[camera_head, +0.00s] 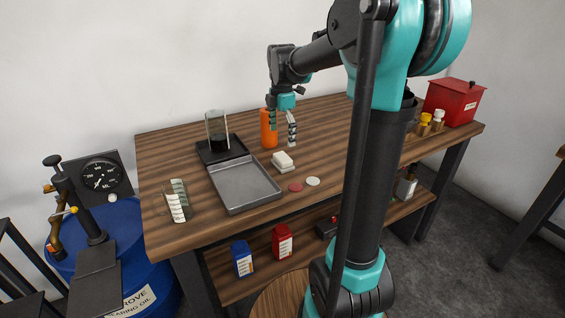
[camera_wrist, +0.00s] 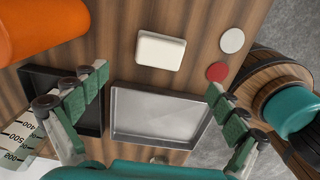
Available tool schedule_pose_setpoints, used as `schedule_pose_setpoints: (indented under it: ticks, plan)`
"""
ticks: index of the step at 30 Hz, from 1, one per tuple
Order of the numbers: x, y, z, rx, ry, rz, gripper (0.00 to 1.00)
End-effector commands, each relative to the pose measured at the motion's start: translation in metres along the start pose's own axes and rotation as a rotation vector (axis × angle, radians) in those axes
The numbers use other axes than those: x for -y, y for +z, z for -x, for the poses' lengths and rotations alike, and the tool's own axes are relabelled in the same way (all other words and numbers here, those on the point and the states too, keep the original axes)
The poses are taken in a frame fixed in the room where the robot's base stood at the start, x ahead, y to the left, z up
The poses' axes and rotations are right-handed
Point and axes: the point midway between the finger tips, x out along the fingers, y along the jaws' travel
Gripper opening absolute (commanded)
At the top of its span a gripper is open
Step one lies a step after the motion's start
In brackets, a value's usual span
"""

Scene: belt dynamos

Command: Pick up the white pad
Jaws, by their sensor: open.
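A flat round white pad (camera_head: 313,181) lies on the table near its front edge, beside a similar red pad (camera_head: 295,187). In the wrist view the white pad (camera_wrist: 232,40) is at the upper right, with the red pad (camera_wrist: 217,72) just below it. A thicker white rounded block (camera_head: 283,161) sits behind them; in the wrist view it (camera_wrist: 160,50) is at the top centre. My gripper (camera_head: 282,122) is open and empty above the table, pointing down, behind the pads. In the wrist view its fingers (camera_wrist: 155,88) are spread wide, with nothing between them.
An orange cylinder (camera_head: 268,130) stands close to my gripper. A shallow grey tray (camera_head: 246,185) lies left of the pads, with a glass cylinder on a dark base (camera_head: 219,150) behind it. A red box (camera_head: 453,102) and small bottles stand at the right end.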

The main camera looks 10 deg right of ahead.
Motion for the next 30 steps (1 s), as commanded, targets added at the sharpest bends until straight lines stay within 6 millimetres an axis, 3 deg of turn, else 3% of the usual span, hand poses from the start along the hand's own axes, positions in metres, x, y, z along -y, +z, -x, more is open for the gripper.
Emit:
schedule_pose_setpoints:
  ticks: [4,14,21,30]
  plan:
    - [0.000,0.000,-0.025,0.000,0.000,-0.001,0.97]
    - [-0.001,0.001,-0.050,0.000,0.000,-0.001,0.97]
    - [-0.002,0.003,-0.084,0.000,0.000,-0.001,0.97]
    - [-0.001,0.003,-0.092,0.000,0.000,-0.001,0.97]
